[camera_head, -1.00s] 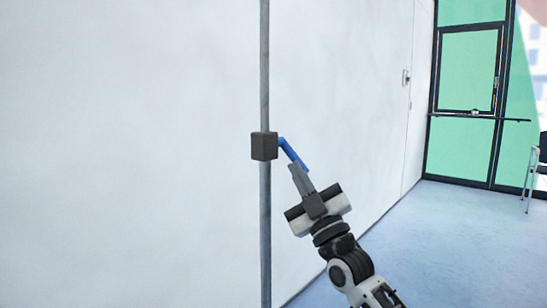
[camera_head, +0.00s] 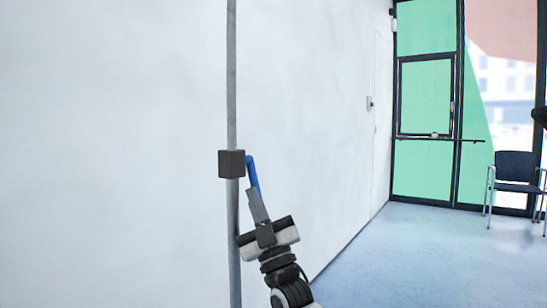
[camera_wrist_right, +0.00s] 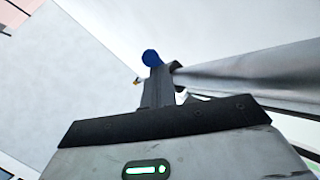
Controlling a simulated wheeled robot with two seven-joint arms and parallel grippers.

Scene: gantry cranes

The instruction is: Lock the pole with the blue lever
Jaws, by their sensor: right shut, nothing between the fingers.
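A grey vertical pole (camera_head: 232,80) stands in front of the white wall. A dark square block (camera_head: 231,164) sits around it, and the blue lever (camera_head: 251,172) comes from the block's right side and hangs steeply down, tilted slightly right. My right gripper (camera_head: 256,200) is shut, its fingers at the lever's lower end with nothing between them; whether they touch it I cannot tell. In the right wrist view the lever's rounded blue end (camera_wrist_right: 151,58) shows just beyond the fingertips (camera_wrist_right: 158,80), and the pole (camera_wrist_right: 250,70) runs in from the right. My left gripper is out of view.
The white wall (camera_head: 120,150) runs behind the pole. Blue floor (camera_head: 410,260) lies open at the right. A dark chair (camera_head: 515,170) stands at the far right, near a green glazed door (camera_head: 425,95) with a bar across it.

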